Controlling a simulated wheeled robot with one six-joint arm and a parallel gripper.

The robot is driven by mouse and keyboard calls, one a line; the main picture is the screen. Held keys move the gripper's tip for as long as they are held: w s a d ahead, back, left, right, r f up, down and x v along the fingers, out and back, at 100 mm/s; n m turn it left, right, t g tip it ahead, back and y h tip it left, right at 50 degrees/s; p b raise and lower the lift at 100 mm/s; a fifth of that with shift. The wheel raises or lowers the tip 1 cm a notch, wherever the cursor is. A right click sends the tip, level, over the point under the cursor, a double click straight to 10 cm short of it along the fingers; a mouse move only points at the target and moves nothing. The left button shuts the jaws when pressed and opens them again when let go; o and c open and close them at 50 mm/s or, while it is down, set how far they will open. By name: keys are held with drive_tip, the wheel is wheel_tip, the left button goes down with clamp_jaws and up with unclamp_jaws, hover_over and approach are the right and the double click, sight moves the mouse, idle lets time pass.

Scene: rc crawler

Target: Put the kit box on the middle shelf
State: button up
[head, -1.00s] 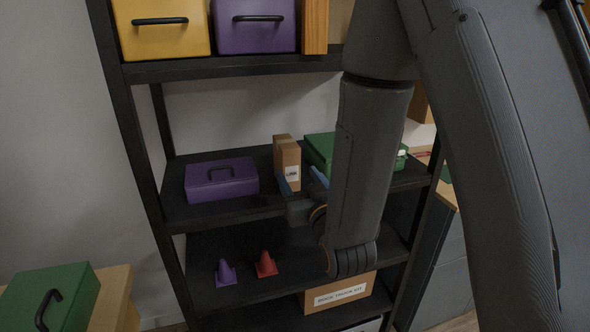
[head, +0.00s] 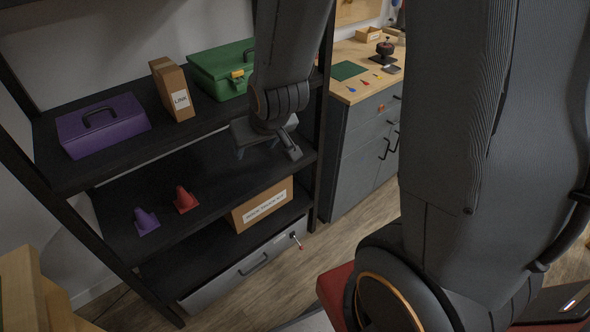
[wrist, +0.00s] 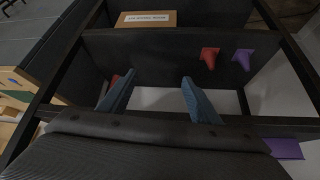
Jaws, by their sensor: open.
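The kit box (head: 262,206) is a brown cardboard box with a white label. It sits on the low shelf board near its right end, below the shelf that holds two cones. It also shows at the top of the wrist view (wrist: 147,20). My gripper (head: 268,150) is open and empty, above and apart from the kit box, in front of the rack's right part. Its two blue fingers (wrist: 155,90) show spread in the wrist view. The cone shelf (head: 225,190) has bare room right of the cones.
A purple cone (head: 146,222) and a red cone (head: 186,200) stand on the cone shelf. Above are a purple toolbox (head: 103,124), a LINK carton (head: 172,90) and a green case (head: 222,72). A grey cabinet (head: 362,150) stands right of the rack. A drawer (head: 247,266) lies below.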

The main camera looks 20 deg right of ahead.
drive_tip(key=s+d+g, duration=0.2)
drive_tip(key=s+g, duration=0.1)
drive_tip(key=s, duration=0.3)
drive_tip(key=s+d+r+m+g, duration=0.1)
drive_tip(key=s+d+g, duration=0.1)
drive_tip(key=s, duration=0.4)
drive_tip(key=shift+s+d+g+h, duration=0.3)
drive_tip(key=shift+d+g, duration=0.1)
drive_tip(key=shift+d, duration=0.05)
